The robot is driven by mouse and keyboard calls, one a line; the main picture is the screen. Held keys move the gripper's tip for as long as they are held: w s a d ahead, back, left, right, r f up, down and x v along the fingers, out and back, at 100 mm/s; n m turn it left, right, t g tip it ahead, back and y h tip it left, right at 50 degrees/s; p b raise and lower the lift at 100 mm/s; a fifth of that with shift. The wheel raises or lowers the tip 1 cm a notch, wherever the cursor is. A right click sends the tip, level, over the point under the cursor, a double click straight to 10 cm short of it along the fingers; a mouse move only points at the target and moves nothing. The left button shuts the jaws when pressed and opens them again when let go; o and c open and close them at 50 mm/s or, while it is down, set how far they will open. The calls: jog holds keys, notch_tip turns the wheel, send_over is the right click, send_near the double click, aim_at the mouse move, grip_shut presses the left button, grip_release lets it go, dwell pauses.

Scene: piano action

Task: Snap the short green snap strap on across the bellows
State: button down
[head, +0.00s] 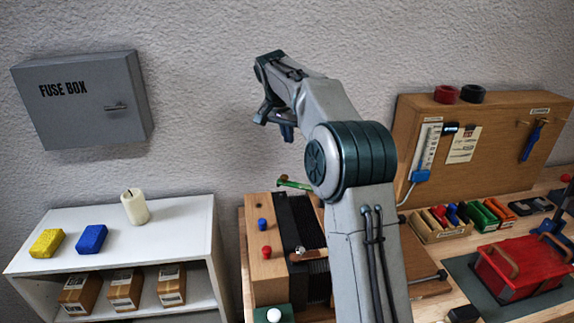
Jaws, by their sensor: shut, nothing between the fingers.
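The black ribbed bellows (296,222) lie on the workbench beside a wooden block, partly hidden behind my arm. A short green strap (293,184) shows at the far end of the bellows. Its right end is hidden by my arm, and I cannot tell whether it is fastened. A brown strap (307,255) lies across the bellows nearer to me. My gripper (275,128) is shut and empty, raised in front of the wall, above and apart from the green strap.
The wooden block (266,282) carries a blue and a red knob. A white shelf (180,236) with a candle and sponges stands left. A fuse box (82,100) hangs on the wall. A red box (520,264), small bins and a tool panel (500,135) stand right.

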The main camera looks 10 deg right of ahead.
jog(key=p, duration=0.2)
send_over(299, 184)
jog(key=w+a, duration=0.3)
notch_tip(299, 184, down, 10)
jog(key=shift+f, duration=0.25)
